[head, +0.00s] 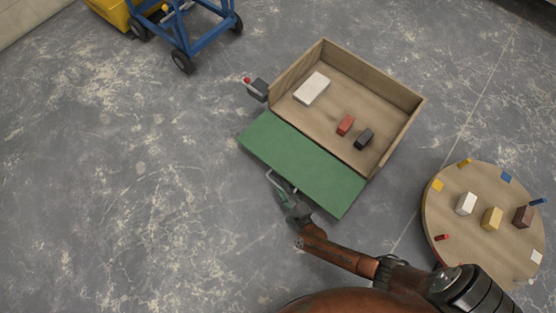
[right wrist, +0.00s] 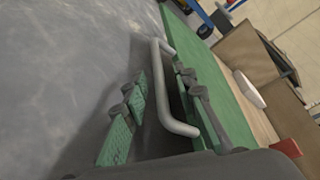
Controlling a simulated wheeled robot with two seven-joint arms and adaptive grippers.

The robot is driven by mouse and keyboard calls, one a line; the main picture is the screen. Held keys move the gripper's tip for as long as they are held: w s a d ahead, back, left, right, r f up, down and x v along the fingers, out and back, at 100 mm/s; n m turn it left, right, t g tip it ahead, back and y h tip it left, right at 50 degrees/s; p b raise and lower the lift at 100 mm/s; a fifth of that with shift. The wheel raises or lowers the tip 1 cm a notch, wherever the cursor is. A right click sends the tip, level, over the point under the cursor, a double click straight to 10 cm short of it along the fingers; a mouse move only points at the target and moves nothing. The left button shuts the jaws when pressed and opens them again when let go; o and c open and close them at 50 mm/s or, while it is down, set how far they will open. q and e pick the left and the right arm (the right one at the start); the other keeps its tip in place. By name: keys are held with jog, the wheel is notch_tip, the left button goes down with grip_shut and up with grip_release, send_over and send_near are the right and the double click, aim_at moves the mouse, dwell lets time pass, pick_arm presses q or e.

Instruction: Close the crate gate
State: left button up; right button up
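The wooden crate (head: 398,139) stands on the floor with its green gate (head: 303,163) folded down and lying outward at the front. A grey bar handle (right wrist: 160,75) is fixed along the gate's outer edge; it also shows in the head view (head: 281,182). My right gripper (head: 287,201) is at this handle. In the right wrist view its green-padded fingers (right wrist: 165,108) are apart, with the handle between them and a gap to at least the left finger. My left gripper is out of view.
Inside the crate lie a white block (head: 312,88), a red block (head: 345,125) and a black block (head: 364,139). A grey latch with a red tip (head: 258,89) is at its left corner. A round table (head: 463,250) with small blocks stands right. The floor at left is clear.

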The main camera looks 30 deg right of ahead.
jog(key=shift+w, duration=0.25)
grip_shut()
dwell(0.6)
